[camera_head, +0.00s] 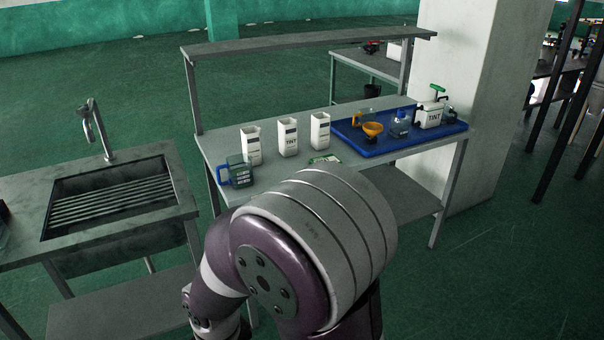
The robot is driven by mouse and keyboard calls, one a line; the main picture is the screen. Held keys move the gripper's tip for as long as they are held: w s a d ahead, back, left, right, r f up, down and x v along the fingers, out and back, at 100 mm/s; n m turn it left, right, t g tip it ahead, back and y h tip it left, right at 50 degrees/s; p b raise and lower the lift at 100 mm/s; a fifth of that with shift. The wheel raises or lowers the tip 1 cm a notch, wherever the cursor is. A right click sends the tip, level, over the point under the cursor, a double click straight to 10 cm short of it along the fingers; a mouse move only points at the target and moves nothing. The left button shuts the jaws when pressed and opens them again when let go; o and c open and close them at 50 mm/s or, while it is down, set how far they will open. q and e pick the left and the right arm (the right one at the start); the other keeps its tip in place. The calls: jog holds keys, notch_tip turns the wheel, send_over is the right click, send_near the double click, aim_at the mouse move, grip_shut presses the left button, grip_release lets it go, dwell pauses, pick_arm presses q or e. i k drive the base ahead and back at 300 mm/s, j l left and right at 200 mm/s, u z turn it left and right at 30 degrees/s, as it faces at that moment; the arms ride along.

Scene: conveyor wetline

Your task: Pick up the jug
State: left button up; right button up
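A clear, teal-tinted jug (241,173) with a blue handle on its left side stands upright at the left front corner of the grey worktable (212,146). Nothing touches it. A second small vessel with an orange handle (357,118) stands on the blue tray (378,147), partly behind an orange funnel (373,130). A large grey and purple link of my own arm fills the lower middle of the view, in front of the table's front edge. Neither of my grippers shows.
Three white cartons (288,138) stand behind and right of the jug. A green-and-white packet (324,160) lies near the front. The tray also holds a blue-capped bottle (399,124) and a white TINT container (430,116). A sink (115,205) with a tap stands left; a pillar (485,100) right.

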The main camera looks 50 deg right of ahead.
aim_at(239, 167)
jog(key=z, duration=6.15)
jog(key=u, duration=4.9)
jog(key=i, duration=1.15)
